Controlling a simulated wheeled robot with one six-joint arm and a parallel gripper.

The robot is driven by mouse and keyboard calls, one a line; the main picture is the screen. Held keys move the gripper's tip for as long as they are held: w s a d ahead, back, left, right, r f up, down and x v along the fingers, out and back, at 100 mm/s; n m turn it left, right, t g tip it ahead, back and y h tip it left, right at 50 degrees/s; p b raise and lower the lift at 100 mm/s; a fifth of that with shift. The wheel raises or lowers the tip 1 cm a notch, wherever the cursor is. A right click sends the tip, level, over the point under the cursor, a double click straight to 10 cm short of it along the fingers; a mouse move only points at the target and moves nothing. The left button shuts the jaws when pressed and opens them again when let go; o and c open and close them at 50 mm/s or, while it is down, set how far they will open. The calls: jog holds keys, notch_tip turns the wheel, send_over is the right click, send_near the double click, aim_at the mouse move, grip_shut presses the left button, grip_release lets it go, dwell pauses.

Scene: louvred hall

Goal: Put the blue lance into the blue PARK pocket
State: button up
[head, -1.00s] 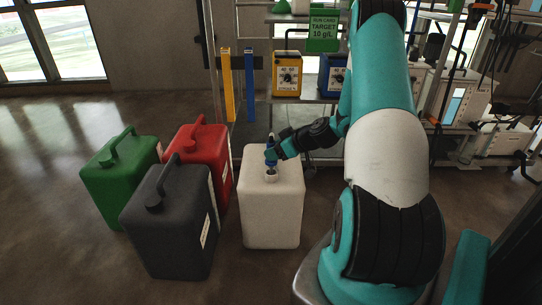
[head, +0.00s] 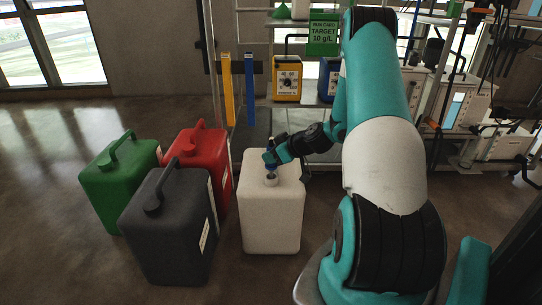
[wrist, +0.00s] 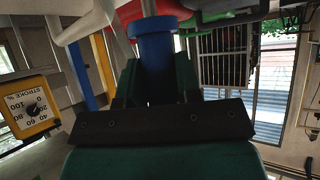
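The blue lance (wrist: 153,50) stands between the dark fingers of my gripper (wrist: 155,85) in the wrist view, with a grey rod running beyond its blue collar. The fingers press against it on both sides. In the head view my gripper (head: 270,157) is just above the neck of the white canister (head: 270,215). Only a little of the lance's blue (head: 268,168) shows there, and its lower end is hidden. The blue pocket (head: 250,88) is an upright blue channel on the rack behind, right of a yellow one; its PARK lettering is not readable.
Green (head: 120,185), red (head: 202,160) and dark grey (head: 172,225) canisters stand left of the white one. The yellow pocket (head: 228,88) is beside the blue one. A yellow pump (head: 287,78) and a blue pump (head: 328,80) sit on the rack shelf. Floor at far left is clear.

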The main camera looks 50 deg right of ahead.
grip_shut()
jog(key=shift+r, duration=0.1)
notch_tip(320, 180, up, 41)
jog(key=p, duration=2.7)
jog(key=shift+r+p, duration=0.15)
jog(key=shift+p, duration=0.25)
